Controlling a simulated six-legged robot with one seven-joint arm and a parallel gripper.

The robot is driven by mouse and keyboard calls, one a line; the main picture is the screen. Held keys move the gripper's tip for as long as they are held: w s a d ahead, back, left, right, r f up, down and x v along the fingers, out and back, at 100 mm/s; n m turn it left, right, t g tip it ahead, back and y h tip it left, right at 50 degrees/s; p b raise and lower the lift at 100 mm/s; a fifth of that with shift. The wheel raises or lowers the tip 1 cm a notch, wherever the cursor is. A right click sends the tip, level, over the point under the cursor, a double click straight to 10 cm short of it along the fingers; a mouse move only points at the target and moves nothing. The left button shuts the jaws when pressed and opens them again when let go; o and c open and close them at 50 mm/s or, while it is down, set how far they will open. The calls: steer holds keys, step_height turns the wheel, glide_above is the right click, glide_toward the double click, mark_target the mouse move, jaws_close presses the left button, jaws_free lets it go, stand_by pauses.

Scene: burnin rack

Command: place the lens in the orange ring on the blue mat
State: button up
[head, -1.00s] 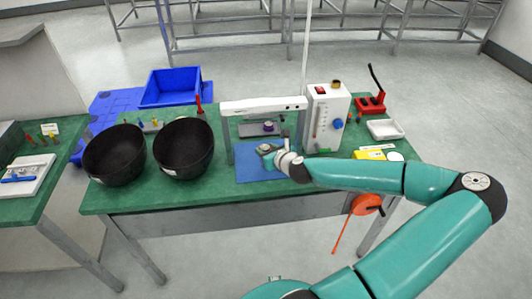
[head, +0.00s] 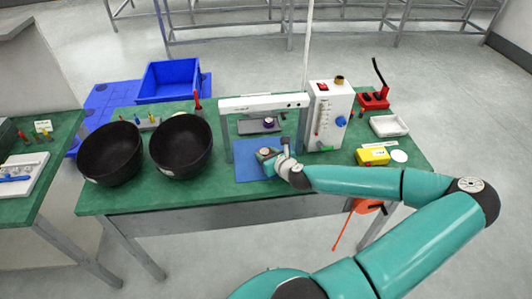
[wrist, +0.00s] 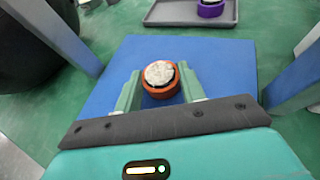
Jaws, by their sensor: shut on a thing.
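The lens (wrist: 159,72), a round piece with a whitish top and a dark rim, is between the fingers of my gripper (wrist: 159,88), which is shut on it. The orange ring (wrist: 163,93) shows around and below the lens, over the blue mat (wrist: 225,75). I cannot tell whether the lens is fully seated or just above the ring. In the head view my gripper (head: 275,158) is low over the blue mat (head: 246,174), reaching in from the right, and hides much of the ring.
A white-topped frame (head: 264,103) straddles the mat, with its posts on both sides. Behind is a grey tray (wrist: 165,15) with a purple ring (wrist: 211,8). Black bowls (head: 181,147) stand left; a white meter box (head: 327,116) stands right.

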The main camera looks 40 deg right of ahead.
steer(key=shift+s, duration=0.1)
steer(key=o, duration=1)
steer(key=shift+f, duration=0.15)
steer(key=shift+c, duration=0.2)
steer(key=shift+s+r, duration=0.1)
steer(key=shift+r, duration=0.1)
steer(key=v, duration=1.1)
steer(key=shift+s+a+r, duration=0.15)
steer(key=shift+s+r, duration=0.05)
steer(key=shift+s, duration=0.15)
